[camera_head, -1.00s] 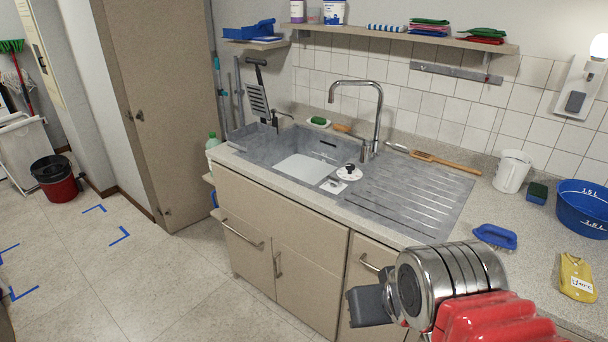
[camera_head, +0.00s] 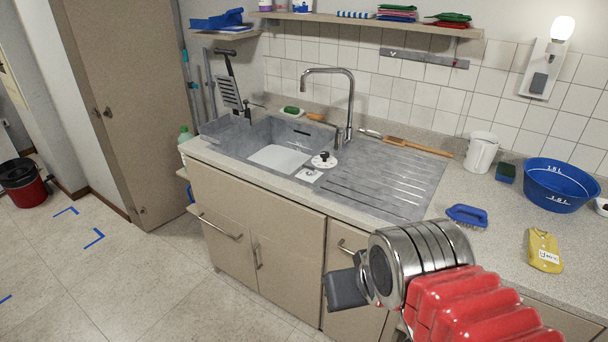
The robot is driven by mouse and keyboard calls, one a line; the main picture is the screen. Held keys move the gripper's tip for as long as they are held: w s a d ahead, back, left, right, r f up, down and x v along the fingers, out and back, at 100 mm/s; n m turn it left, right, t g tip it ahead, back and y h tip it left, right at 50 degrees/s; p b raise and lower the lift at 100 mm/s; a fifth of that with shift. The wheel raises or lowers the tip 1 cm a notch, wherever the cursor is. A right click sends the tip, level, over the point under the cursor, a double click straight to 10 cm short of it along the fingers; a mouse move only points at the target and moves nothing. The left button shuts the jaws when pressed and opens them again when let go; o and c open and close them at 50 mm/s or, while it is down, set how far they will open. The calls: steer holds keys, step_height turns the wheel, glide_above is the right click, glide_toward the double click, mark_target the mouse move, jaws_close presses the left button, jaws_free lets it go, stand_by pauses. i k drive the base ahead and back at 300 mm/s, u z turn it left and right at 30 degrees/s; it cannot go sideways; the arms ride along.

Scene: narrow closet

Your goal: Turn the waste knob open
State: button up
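A grey sink unit (camera_head: 385,185) with a basin (camera_head: 278,158) and ribbed drainer is set in the counter. On its deck, right of the basin, a small metallic knob (camera_head: 310,173) sits on a white square plate. Just behind it is a round white disc with a black knob on top (camera_head: 323,158). I cannot tell for sure which of these is the waste knob. My gripper (camera_head: 343,291) is a dark grey block at the end of my arm, in front of the cabinet and well short of both knobs. Its fingers are too hard to make out to tell open from shut.
A tall curved tap (camera_head: 347,105) stands behind the disc. A brush (camera_head: 418,145) lies behind the drainer. A white jug (camera_head: 481,152), blue basin (camera_head: 560,185), blue scrub brush (camera_head: 467,215) and yellow cloth (camera_head: 544,250) are on the right counter. The drainer is clear.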

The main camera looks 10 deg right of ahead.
mark_target(310, 170)
steer(key=u, duration=0.25)
steer(key=i, duration=0.9)
steer(key=u, duration=0.6)
